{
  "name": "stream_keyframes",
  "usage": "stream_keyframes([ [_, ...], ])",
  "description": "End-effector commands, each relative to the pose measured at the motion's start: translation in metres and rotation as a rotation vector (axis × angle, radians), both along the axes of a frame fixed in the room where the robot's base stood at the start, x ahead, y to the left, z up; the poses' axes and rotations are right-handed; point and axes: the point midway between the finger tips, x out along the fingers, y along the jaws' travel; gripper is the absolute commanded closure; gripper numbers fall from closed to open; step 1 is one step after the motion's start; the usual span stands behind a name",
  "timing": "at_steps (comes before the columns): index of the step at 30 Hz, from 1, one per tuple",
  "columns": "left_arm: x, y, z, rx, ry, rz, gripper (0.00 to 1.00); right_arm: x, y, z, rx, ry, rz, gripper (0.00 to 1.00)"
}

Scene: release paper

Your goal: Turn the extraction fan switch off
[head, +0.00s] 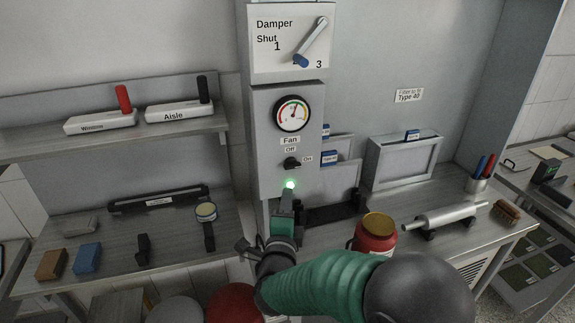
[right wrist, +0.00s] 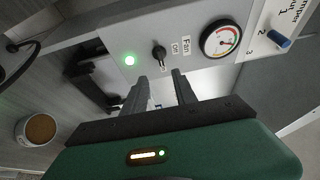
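The fan switch (head: 292,163) is a small black knob on the grey panel (head: 262,150), between the "Off" label above and the "On" label to its right. Its handle looks turned toward "On". A green lamp (head: 290,185) glows just below it. In the right wrist view the switch (right wrist: 158,52) and the lit lamp (right wrist: 129,60) show beyond my fingers. My right gripper (head: 285,193) is below the switch in the head view. In the wrist view its two fingers (right wrist: 160,80) are apart with nothing between them, short of the switch. My left gripper is not in view.
A pressure-style gauge (head: 292,113) and a damper lever (head: 311,42) sit above the switch. A red jar (head: 375,236) and a metal roller (head: 445,217) stand on the right bench. A shelf (head: 110,141) juts out at left. Space before the switch is clear.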

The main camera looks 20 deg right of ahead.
Motion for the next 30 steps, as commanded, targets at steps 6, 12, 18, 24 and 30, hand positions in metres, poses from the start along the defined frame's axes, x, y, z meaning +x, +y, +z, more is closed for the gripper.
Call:
stream_keyframes([
  [6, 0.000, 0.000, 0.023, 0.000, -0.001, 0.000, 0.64, 0.057, -0.022, 0.002, 0.000, 0.005, -0.003, 0.66],
  [12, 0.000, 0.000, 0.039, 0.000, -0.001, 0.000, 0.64, 0.104, -0.039, 0.002, -0.001, 0.005, -0.001, 0.66],
  [18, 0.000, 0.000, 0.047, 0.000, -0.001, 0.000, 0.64, 0.131, -0.049, 0.001, -0.003, 0.003, 0.001, 0.66],
  [24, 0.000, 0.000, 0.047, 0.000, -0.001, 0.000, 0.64, 0.136, -0.051, -0.001, -0.003, 0.003, 0.001, 0.66],
  [30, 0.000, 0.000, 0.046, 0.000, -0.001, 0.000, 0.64, 0.137, -0.051, -0.001, -0.003, 0.003, 0.001, 0.77],
])
